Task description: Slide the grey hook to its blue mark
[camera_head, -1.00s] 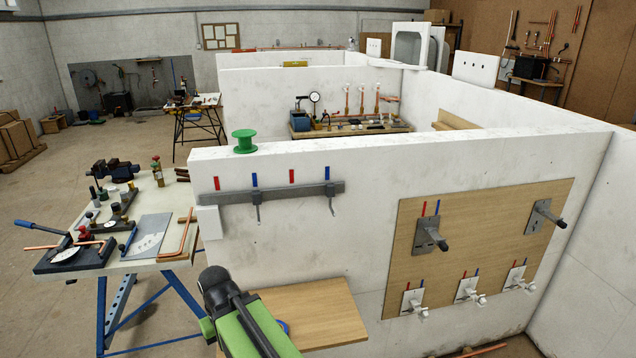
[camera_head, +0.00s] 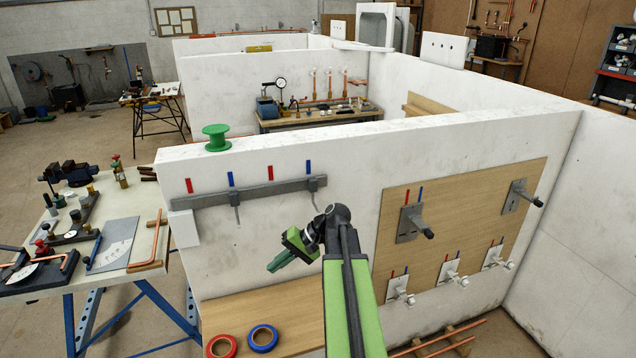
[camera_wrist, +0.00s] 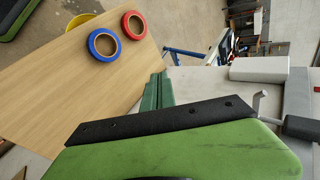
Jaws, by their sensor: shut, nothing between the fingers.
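A grey rail (camera_head: 260,192) runs along the white wall in the head view, with two grey hooks on it. The left hook (camera_head: 236,203) hangs just below the left blue mark (camera_head: 231,179). The right hook (camera_head: 316,190) hangs just below the right blue mark (camera_head: 308,167). A red mark (camera_head: 189,185) is at the rail's left end and another red mark (camera_head: 270,172) is between the hooks. My green gripper (camera_head: 275,264) is shut and empty, below the rail and apart from both hooks. In the wrist view, its green fingers (camera_wrist: 155,92) point over the wooden shelf.
A wooden shelf (camera_head: 290,305) below carries a red tape roll (camera_head: 222,347) and a blue tape roll (camera_head: 263,338). A white block (camera_head: 184,228) sits at the rail's left end. A plywood panel (camera_head: 465,200) with levers and valves is to the right. A green spool (camera_head: 216,138) stands on the wall top.

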